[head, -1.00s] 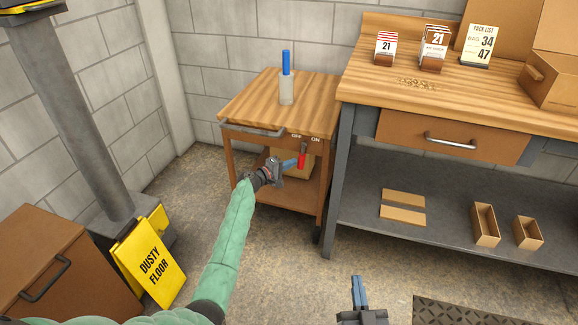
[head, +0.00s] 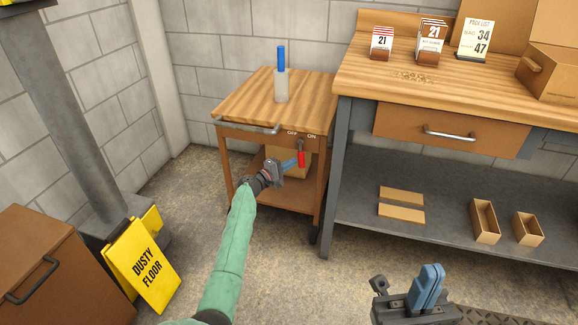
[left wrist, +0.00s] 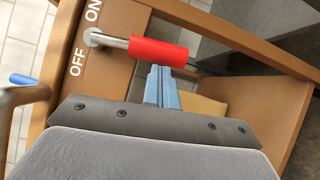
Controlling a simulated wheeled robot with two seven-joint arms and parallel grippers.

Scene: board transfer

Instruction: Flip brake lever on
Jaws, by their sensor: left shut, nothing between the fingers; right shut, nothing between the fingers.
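The brake lever (head: 301,158) has a red grip and hangs from its pivot on the front of the small wooden cart (head: 228,150), below the OFF and ON labels. In the left wrist view the red lever (left wrist: 158,52) lies just beyond my left fingertips, its grey rod running to a pivot between the labels. My left gripper (head: 292,163) is shut and empty, at the left, OFF side of the grip; its blue fingers (left wrist: 160,82) look very close to it, and I cannot tell whether they touch. My right gripper (head: 430,280) is shut and empty, low at the front.
A bottle with a blue top (head: 281,75) stands on the cart, and a metal handle (head: 246,127) runs along its front. The workbench (head: 390,85) stands to the right.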

